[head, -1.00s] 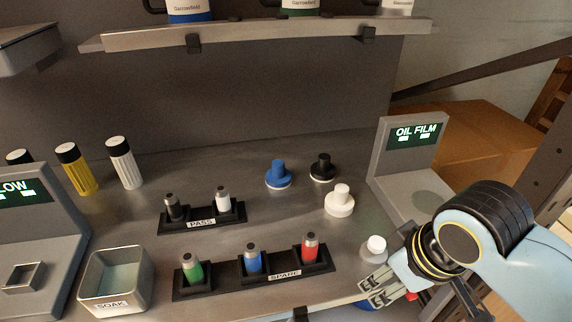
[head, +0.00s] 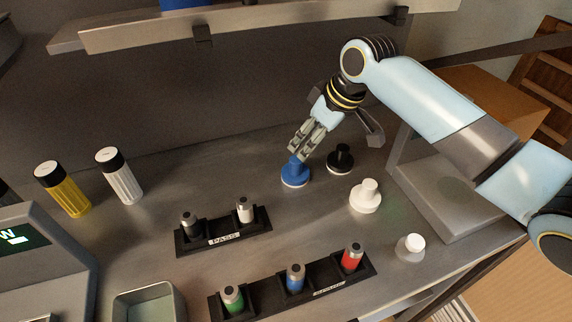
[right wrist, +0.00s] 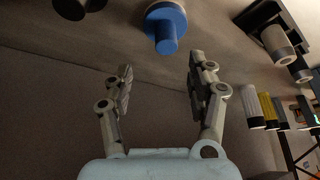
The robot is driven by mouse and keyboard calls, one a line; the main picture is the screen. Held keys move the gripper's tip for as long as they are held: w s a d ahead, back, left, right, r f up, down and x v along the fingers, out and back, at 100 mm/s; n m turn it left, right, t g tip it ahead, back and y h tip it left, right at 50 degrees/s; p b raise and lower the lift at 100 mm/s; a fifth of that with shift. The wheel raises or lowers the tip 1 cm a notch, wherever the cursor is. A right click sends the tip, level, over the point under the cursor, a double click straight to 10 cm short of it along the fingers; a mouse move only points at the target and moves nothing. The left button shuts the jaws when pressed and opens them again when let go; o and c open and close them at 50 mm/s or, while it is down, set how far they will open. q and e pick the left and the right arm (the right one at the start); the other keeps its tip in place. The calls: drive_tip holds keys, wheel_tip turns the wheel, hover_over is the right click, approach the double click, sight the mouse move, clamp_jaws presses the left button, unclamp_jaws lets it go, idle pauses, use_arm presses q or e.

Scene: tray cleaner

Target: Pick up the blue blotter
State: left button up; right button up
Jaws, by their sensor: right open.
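The blue blotter (head: 295,174) stands upright on the metal bench, a knobbed blue piece with a pale base rim. My right gripper (head: 301,146) is open and empty, just above and behind the blotter's knob in the head view. In the right wrist view the blue blotter (right wrist: 166,29) lies beyond the open fingertips (right wrist: 160,78), roughly between them, with a gap. My left gripper is not in view.
A black blotter (head: 341,158) stands close on the right, and a white one (head: 365,196) in front. The PASS rack (head: 222,238) and another rack (head: 300,296) hold coloured vials. A shelf (head: 260,28) overhangs behind. Yellow (head: 64,188) and white (head: 119,176) bottles stand left.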

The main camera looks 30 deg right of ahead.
sight(297, 160)
drive_tip(key=x, duration=0.3)
drive_tip(key=shift+s+a+f, duration=0.1)
drive_tip(key=shift+s, duration=0.05)
drive_tip(key=x, duration=0.4)
drive_tip(key=shift+s+a+f+p, duration=0.1)
drive_tip(key=shift+a+f+p, duration=0.15)
drive_tip(key=shift+a+p, duration=0.1)
drive_tip(key=shift+f, duration=0.4)
drive_tip(key=shift+c, duration=0.2)
drive_tip(key=c, duration=0.5)
clamp_jaws()
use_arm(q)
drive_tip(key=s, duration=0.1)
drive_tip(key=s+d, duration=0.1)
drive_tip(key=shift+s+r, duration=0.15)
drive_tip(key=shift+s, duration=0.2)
